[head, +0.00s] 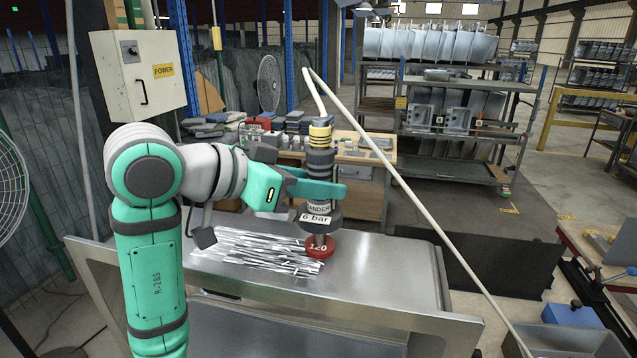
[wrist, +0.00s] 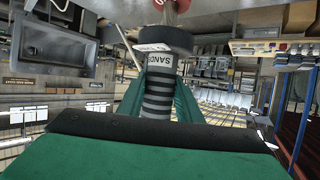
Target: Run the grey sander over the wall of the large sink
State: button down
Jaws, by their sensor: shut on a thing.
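The sander (head: 321,158), a grey and black cylinder with a yellow band on top and a "6 bar" tag, is upright in the head view. My gripper (head: 318,183) is shut around its body from the left. Its red disc (head: 320,248), marked 120, is down at the large sink's steel wall (head: 385,262) and looks to be touching it. Bright streaks (head: 262,252) cover the wall left of the disc; the right part is plain. In the wrist view the sander (wrist: 158,85) lies between my teal fingers, its disc at the top, partly cut off.
A pale hose (head: 400,180) rises from the sander and slants down right across the view. A power box (head: 140,72) hangs at upper left. A cluttered workbench (head: 365,160) stands behind the sink, and a rack of steel sinks (head: 440,118) beyond it.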

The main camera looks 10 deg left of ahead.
jog(key=shift+f, duration=0.45)
jog(key=shift+a, duration=0.2)
